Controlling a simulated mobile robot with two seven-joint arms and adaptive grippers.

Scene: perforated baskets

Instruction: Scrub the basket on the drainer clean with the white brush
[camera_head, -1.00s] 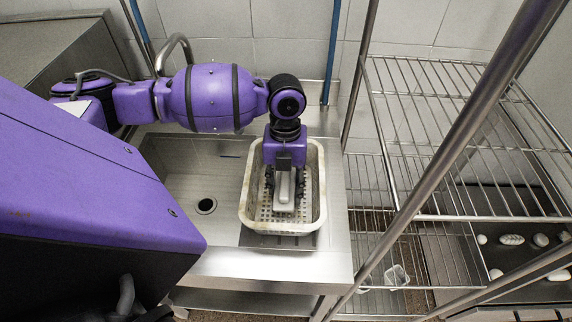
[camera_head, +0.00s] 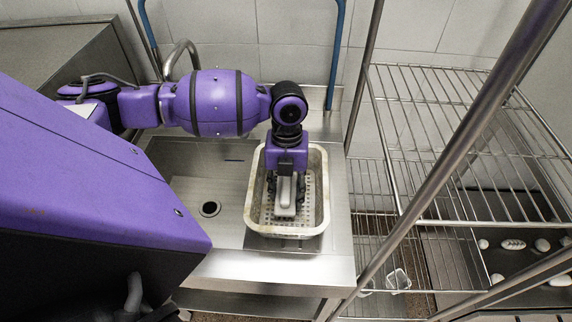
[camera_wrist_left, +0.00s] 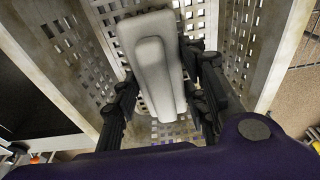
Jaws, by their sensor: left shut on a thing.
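The perforated basket (camera_head: 322,200) is off-white with brownish stains on its rim and walls, and stands on the drainer (camera_head: 340,215) at the right of the sink. My left gripper (camera_head: 285,190) reaches down inside the basket. It is shut on the white brush (camera_head: 286,208), which also shows between the dark fingers in the left wrist view (camera_wrist_left: 155,65). The brush is low over the perforated floor; its underside is hidden, so I cannot tell whether it touches. My right gripper is not in view.
A steel sink basin (camera_head: 185,195) with a round drain (camera_head: 210,209) lies left of the basket. A wire rack (camera_head: 450,140) stands at the right, its post close to the drainer. Bread-like pieces (camera_head: 512,244) and a small clear container (camera_head: 398,279) sit lower right.

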